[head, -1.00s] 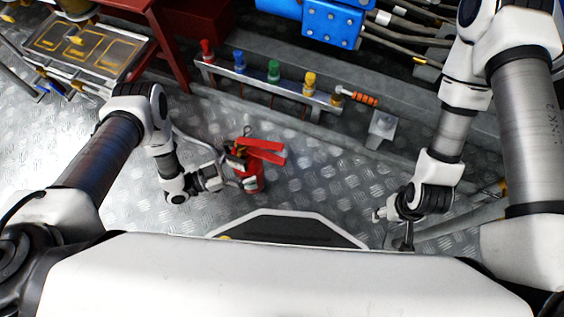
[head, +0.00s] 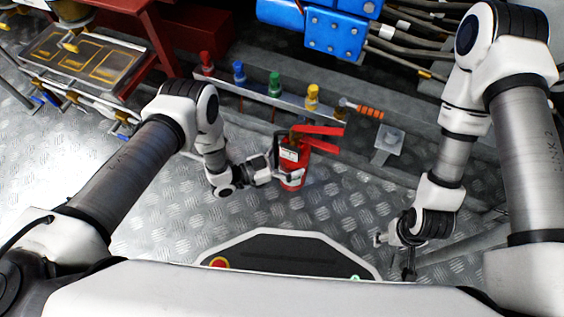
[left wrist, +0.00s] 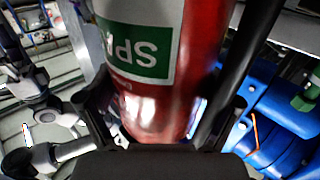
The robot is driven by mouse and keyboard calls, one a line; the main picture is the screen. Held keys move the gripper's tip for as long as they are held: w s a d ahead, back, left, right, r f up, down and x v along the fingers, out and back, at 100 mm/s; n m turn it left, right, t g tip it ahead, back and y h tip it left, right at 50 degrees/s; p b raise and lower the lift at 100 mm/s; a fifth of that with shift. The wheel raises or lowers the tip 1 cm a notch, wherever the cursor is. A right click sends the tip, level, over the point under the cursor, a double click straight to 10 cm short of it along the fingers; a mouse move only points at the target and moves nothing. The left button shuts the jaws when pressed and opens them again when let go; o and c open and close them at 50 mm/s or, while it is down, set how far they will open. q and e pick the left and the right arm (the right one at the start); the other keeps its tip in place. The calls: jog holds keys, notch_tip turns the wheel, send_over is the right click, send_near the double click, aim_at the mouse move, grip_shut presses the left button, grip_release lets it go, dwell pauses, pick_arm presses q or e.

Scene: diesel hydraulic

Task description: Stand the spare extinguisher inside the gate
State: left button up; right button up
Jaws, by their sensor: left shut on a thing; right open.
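The spare extinguisher (head: 291,172) is a red cylinder with red handle levers at its top. In the left wrist view its red body (left wrist: 155,95) fills the middle, with a green and white label reading "SPA". My left gripper (head: 284,178) is shut on the body of the extinguisher, which looks roughly upright. Whether its base touches the floor cannot be told. My right gripper (head: 393,242) is open and empty at the lower right, well apart from the extinguisher. I cannot make out a gate for certain.
A grey rail (head: 230,83) with red, blue, green and yellow fittings runs behind the extinguisher. An orange-handled tool (head: 368,111) and a grey bracket (head: 389,141) are right of it. Blue machinery (head: 335,33) stands behind. The tread-plate floor (head: 345,205) between my grippers is clear.

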pick_arm(q)
jog(key=f+b, duration=0.3)
jog(key=shift+w+d+f, duration=0.15)
jog(key=shift+w+d, duration=0.2)
jog(key=shift+d, duration=0.05)
jog(key=shift+f, duration=0.15)
jog(key=o, duration=1.5)
